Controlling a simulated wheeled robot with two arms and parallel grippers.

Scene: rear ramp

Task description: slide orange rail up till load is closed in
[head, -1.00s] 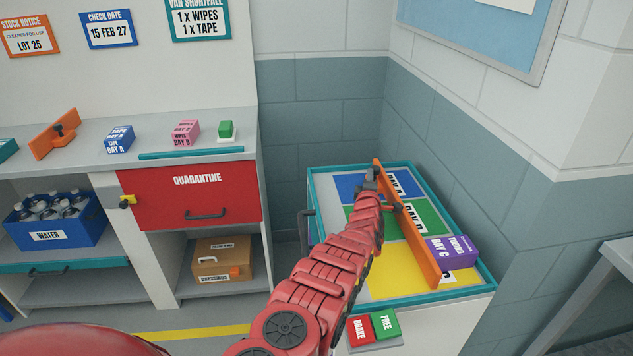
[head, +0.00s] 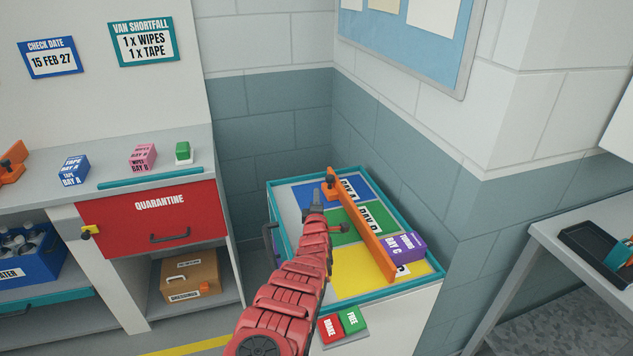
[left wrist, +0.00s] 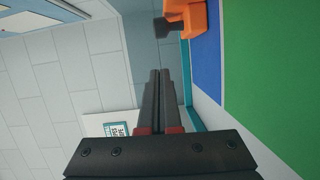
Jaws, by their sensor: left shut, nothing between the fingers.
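The orange rail (head: 362,232) stands on edge across the coloured cart top (head: 436,270), running from the far clamp to the near edge. A purple box marked bay C (head: 407,247) lies against or very near its right side. My left gripper (head: 317,193) is shut and empty, just left of the rail's far end. In the left wrist view its fingers (left wrist: 160,75) are together, apart from the orange end piece (left wrist: 193,18) with its dark knob. My right gripper is out of view.
Red brake (head: 330,328) and green free (head: 352,319) buttons sit at the cart's front. The wall stands close behind and right of the cart. A counter with a red quarantine drawer (head: 160,220) is left; a grey table (head: 575,240) is right.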

